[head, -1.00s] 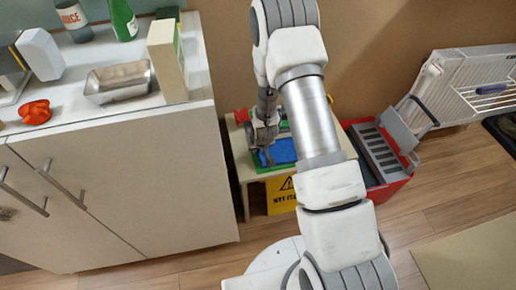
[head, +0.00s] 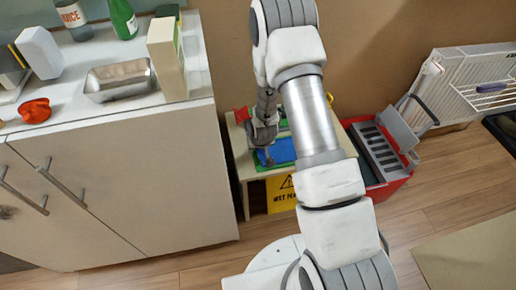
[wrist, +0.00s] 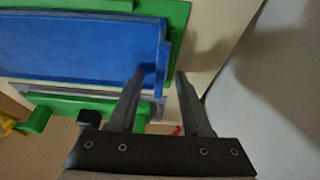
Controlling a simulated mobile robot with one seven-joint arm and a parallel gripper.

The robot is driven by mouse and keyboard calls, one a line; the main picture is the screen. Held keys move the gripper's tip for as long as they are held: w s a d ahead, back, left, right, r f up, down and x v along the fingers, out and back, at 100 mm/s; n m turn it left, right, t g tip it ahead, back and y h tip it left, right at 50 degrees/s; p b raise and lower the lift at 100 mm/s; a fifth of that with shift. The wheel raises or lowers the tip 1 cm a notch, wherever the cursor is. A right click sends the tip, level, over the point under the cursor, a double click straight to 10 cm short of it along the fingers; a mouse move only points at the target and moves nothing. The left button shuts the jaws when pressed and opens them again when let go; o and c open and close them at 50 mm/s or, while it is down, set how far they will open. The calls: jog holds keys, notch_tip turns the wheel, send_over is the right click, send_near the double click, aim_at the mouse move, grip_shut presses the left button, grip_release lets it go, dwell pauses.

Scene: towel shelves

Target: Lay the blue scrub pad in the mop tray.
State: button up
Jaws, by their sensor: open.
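A blue slab, which looks like the blue scrub pad (head: 284,151), lies over a green piece on the small low table. In the wrist view the blue slab (wrist: 85,45) fills the upper left, with a narrow raised blue edge at its right end. My gripper (wrist: 162,76) is open, and that edge shows between its two fingertips; I cannot tell whether they touch it. In the head view my gripper (head: 263,158) points down at the slab's left side. A grey slotted tray (head: 378,150), perhaps the mop tray, sits over a red bucket to the right.
The low table (head: 243,167) stands beside a white cabinet (head: 130,185). A yellow wet-floor sign (head: 281,194) is under it. A white radiator with a wire rack (head: 484,90) is at the right. Open wooden floor lies in front.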

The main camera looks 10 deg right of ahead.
jog(key=p+v, duration=0.6)
jog(key=v, duration=1.1)
jog(key=shift+r, duration=0.15)
jog(key=shift+s, duration=0.1)
jog(key=w+r+v, duration=0.1)
jog(key=w+v, duration=0.2)
jog(key=v, duration=1.7)
jog(key=s+r+t, duration=0.1)
jog(key=s+r, duration=1.2)
jog(key=s, duration=0.3)
notch_tip(320, 180, up, 22)
jog(key=p, duration=2.2)
jog(key=shift+d+f+p, duration=0.15)
jog(key=shift+d+p, duration=0.15)
